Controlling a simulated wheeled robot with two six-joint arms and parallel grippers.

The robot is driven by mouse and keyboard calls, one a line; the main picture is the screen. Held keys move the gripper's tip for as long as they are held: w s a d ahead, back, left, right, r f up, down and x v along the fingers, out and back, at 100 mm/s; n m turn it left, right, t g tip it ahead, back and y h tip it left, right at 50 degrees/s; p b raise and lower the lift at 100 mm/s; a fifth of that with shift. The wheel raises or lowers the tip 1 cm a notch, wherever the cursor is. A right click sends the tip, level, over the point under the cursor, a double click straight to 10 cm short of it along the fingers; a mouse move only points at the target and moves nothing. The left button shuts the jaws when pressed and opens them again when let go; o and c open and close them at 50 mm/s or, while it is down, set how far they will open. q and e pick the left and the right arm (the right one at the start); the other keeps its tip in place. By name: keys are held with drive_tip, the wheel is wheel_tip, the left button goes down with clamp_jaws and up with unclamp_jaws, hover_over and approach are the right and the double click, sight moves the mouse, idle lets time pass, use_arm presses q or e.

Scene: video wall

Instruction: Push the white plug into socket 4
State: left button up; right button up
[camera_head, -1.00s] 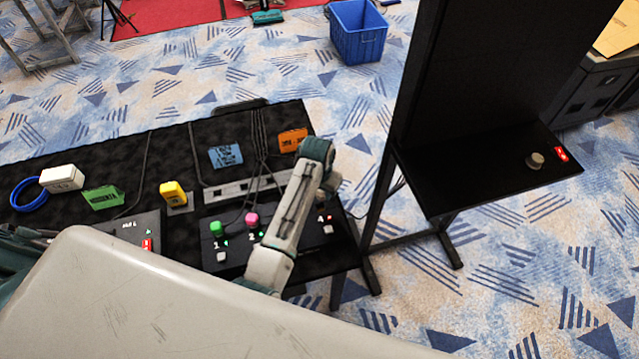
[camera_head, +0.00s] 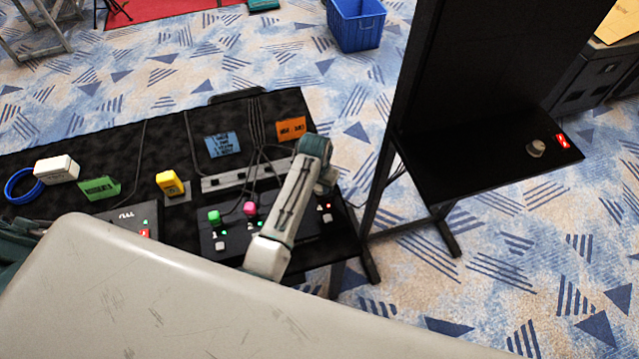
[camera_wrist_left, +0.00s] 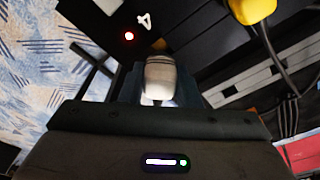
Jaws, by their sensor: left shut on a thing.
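The white plug (camera_wrist_left: 160,78) is held between the dark fingers of my left gripper (camera_wrist_left: 158,95) in the left wrist view. The socket marked 4 (camera_wrist_left: 144,20) is just beyond it, with a red light beside the number. Whether the plug's tip touches the socket is hidden. In the head view my left gripper (camera_head: 326,184) hangs over the right end of the black socket panel (camera_head: 208,240), near the red light of socket 4 (camera_head: 327,207). The plug cannot be made out there. My right gripper is not in view.
Green (camera_head: 214,216) and pink (camera_head: 250,208) plugs sit in the panel to the left, with green lights. A black stand (camera_head: 440,130) rises right of the table.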

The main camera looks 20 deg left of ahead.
use_arm(q)
drive_tip(key=shift+r, duration=0.1)
drive_tip(key=shift+p, duration=0.45)
idle(0.6)
drive_tip(key=shift+f, duration=0.4)
idle(0.5)
drive_tip(key=shift+f+b, duration=0.35)
drive_tip(key=shift+f, duration=0.75)
drive_tip(key=o, duration=1.6)
drive_tip(key=shift+r, duration=0.1)
